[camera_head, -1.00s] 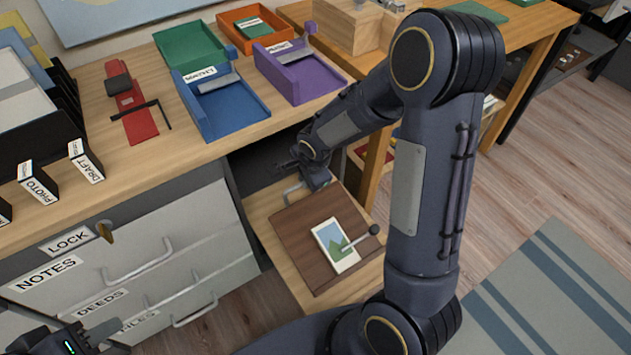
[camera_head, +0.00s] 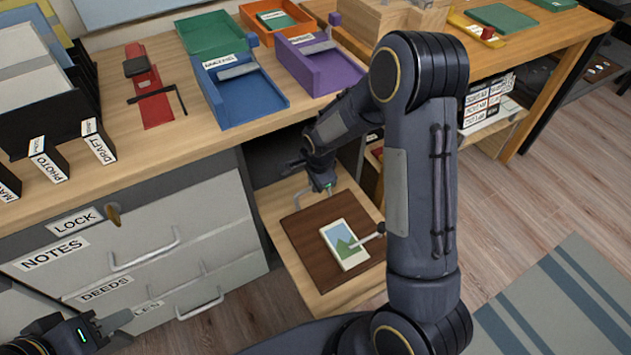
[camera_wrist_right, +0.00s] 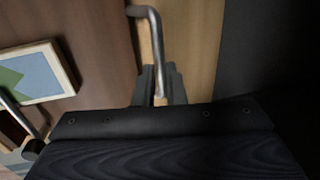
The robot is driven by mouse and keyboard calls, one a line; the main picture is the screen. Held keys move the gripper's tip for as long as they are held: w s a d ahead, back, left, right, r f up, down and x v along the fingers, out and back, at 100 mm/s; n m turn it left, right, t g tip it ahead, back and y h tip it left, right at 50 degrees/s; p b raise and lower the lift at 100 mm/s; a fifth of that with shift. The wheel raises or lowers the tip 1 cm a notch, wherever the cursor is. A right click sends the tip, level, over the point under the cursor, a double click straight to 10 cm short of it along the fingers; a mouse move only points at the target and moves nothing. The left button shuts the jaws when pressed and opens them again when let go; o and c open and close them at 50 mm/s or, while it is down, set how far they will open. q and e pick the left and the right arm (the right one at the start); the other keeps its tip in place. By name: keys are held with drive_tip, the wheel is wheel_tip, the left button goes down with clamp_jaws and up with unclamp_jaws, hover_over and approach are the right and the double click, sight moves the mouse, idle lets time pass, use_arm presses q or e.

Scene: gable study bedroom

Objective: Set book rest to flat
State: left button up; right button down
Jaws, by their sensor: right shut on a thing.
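The book rest is a dark brown board (camera_head: 312,250) on a light wooden pull-out shelf (camera_head: 268,205). It looks flat or nearly flat on the shelf; I cannot tell its exact angle. A framed picture card (camera_head: 345,243) lies on it, with a thin rod (camera_head: 368,238) reaching over the card's edge. The board (camera_wrist_right: 95,65) and card (camera_wrist_right: 35,78) also show in the right wrist view. My right gripper (camera_wrist_right: 160,88) is shut on a bent grey metal handle (camera_wrist_right: 153,30) beside the board's edge. My left gripper (camera_head: 122,328) is open and empty at the lower left.
A grey drawer cabinet (camera_head: 190,235) stands left of the shelf. Above is a desk with a blue tray (camera_head: 240,105), a purple tray (camera_head: 325,72) and a red device (camera_head: 142,75). Open floor (camera_head: 520,210) lies to the right.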

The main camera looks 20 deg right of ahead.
drive_tip(key=shift+s+f, duration=0.25)
drive_tip(key=shift+f, duration=0.1)
drive_tip(key=c, duration=1.5)
unclamp_jaws()
drive_tip(key=shift+w, duration=0.1)
drive_tip(key=shift+r, duration=0.1)
